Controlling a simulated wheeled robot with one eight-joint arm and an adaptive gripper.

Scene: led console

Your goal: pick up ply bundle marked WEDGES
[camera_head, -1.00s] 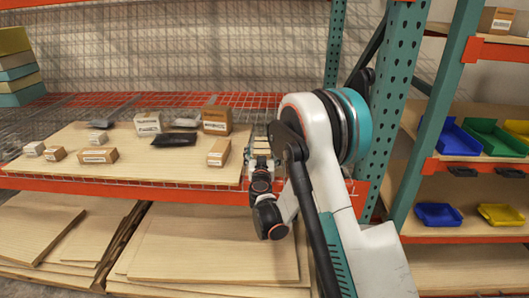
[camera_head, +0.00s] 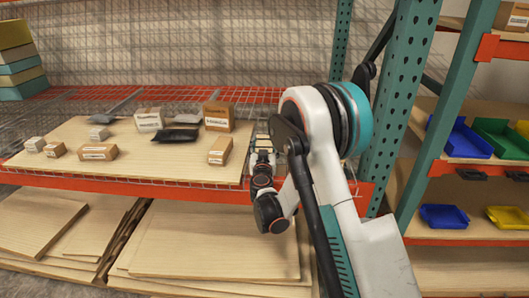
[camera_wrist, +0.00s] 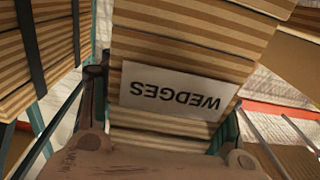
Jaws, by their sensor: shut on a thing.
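The ply bundle marked WEDGES (camera_wrist: 178,92) fills the middle of the wrist view. It has brown and tan stripes and a pale label that reads upside down. My gripper (camera_wrist: 163,112) has one finger on each side of it and is shut on it. In the head view my gripper (camera_head: 262,150) is beyond the arm, at the right end of the shelf board. The bundle cannot be made out clearly there. Whether it is clear of what bears it cannot be told.
More striped ply stands at the left (camera_wrist: 40,55) of the wrist view. In the head view a shelf board (camera_head: 150,170) bears several boxes and dark packets left of my gripper. A perforated green post (camera_head: 400,90) stands close right of my arm. Bins (camera_head: 465,138) sit beyond it.

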